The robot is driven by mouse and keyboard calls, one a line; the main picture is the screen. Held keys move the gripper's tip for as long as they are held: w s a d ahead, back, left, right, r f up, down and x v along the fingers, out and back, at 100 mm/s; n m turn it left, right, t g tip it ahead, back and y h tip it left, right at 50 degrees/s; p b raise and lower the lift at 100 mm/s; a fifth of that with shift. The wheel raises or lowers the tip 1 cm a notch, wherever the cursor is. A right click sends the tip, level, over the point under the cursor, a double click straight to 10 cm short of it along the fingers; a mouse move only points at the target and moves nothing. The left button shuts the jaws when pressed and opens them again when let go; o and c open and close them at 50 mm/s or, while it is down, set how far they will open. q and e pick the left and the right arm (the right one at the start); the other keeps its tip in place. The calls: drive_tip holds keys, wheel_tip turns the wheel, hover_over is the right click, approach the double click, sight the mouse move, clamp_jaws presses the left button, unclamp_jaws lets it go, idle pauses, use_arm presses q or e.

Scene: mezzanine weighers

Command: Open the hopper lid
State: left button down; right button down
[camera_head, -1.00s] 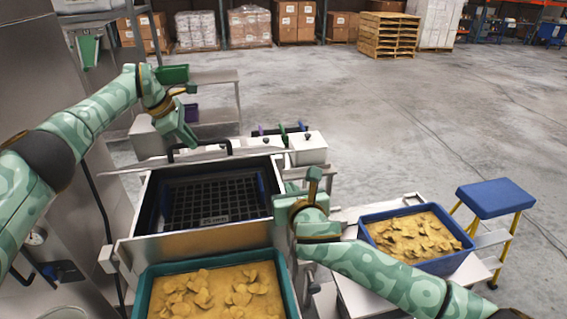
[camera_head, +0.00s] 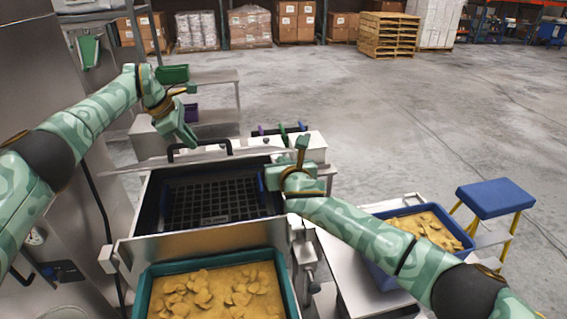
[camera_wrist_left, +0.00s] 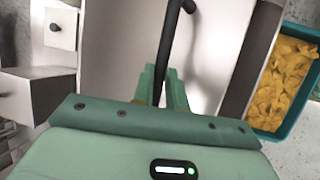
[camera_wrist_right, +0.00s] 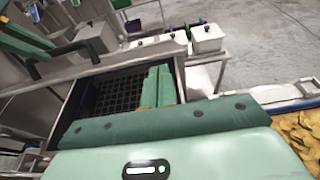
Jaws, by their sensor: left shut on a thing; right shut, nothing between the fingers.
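The steel hopper (camera_head: 200,243) stands open in the head view, with a black grid (camera_head: 215,200) showing inside. Its lid is raised at the far side and seen nearly edge-on; its pale face shows in the left wrist view (camera_wrist_left: 115,50). My left gripper (camera_head: 188,143) is shut on the lid's black bar handle (camera_head: 215,143), which runs between the fingers in the left wrist view (camera_wrist_left: 170,65). My right gripper (camera_head: 302,146) is shut and empty, near the hopper's right far corner. Its fingers show before the grid in the right wrist view (camera_wrist_right: 158,85).
A teal bin of yellow chips (camera_head: 150,272) stands in front of the hopper. A blue bin of chips (camera_head: 385,278) is at right, partly behind my right arm. A blue-topped step stool (camera_head: 495,198) stands beyond. White boxes (camera_head: 305,147) stand behind the hopper.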

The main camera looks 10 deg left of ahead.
use_arm(q)
drive_tip(key=shift+a+f, duration=0.2)
use_arm(e)
drive_tip(key=shift+r, duration=0.1)
use_arm(q)
drive_tip(key=shift+d, duration=0.15)
use_arm(e)
drive_tip(key=shift+w+a+r, duration=0.1)
drive_tip(key=shift+w+r, duration=0.2)
drive_tip(key=shift+r, duration=0.3)
drive_tip(key=shift+w+a+r, duration=0.1)
drive_tip(key=shift+w+r, duration=0.2)
drive_tip(key=shift+r, duration=0.3)
use_arm(q)
drive_tip(key=c, duration=1.4)
unclamp_jaws()
drive_tip(key=shift+w+f, duration=0.1)
use_arm(e)
drive_tip(key=shift+w+f, duration=0.1)
use_arm(q)
drive_tip(key=shift+r, duration=0.2)
use_arm(e)
drive_tip(key=shift+f, duration=0.1)
